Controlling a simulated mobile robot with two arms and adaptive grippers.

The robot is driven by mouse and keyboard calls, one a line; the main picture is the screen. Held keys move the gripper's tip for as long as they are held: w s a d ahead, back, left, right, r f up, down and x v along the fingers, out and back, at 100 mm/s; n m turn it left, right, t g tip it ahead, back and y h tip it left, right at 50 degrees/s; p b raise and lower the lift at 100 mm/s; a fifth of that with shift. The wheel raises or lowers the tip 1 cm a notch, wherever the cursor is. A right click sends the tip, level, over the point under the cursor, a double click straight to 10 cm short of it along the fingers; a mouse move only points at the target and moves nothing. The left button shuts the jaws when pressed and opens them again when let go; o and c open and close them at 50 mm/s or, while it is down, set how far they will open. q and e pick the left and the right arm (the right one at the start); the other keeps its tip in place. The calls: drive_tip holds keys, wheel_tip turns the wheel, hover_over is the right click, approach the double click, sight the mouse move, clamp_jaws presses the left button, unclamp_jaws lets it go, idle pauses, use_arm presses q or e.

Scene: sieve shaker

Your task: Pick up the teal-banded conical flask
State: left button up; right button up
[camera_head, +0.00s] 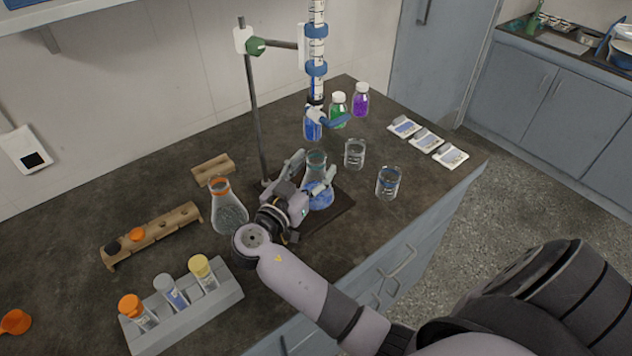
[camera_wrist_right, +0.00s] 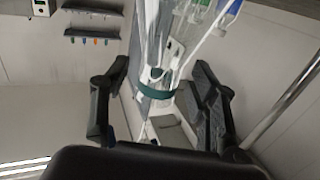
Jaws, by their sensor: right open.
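The teal-banded conical flask (camera_head: 318,190) stands upright on the dark base of the burette stand, below the burette, with blue liquid in it. My right gripper (camera_head: 308,172) is open at the flask, with its fingers near the neck. In the right wrist view, the flask's teal band (camera_wrist_right: 158,92) shows between the two open fingers (camera_wrist_right: 160,100). I cannot tell whether either finger touches the glass. Part of the flask's left side is hidden by the gripper in the head view. My left gripper is not in view.
The burette (camera_head: 317,50) and stand rod (camera_head: 251,100) rise close to the gripper. An orange-banded flask (camera_head: 228,208) stands just left of my right wrist. Two beakers (camera_head: 355,153) (camera_head: 388,182) stand to the right. A vial rack (camera_head: 190,310) is at the front left.

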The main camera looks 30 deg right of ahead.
drive_tip(key=shift+w+d, duration=0.25)
drive_tip(key=shift+d, duration=0.35)
drive_tip(key=shift+c, duration=0.4)
clamp_jaws()
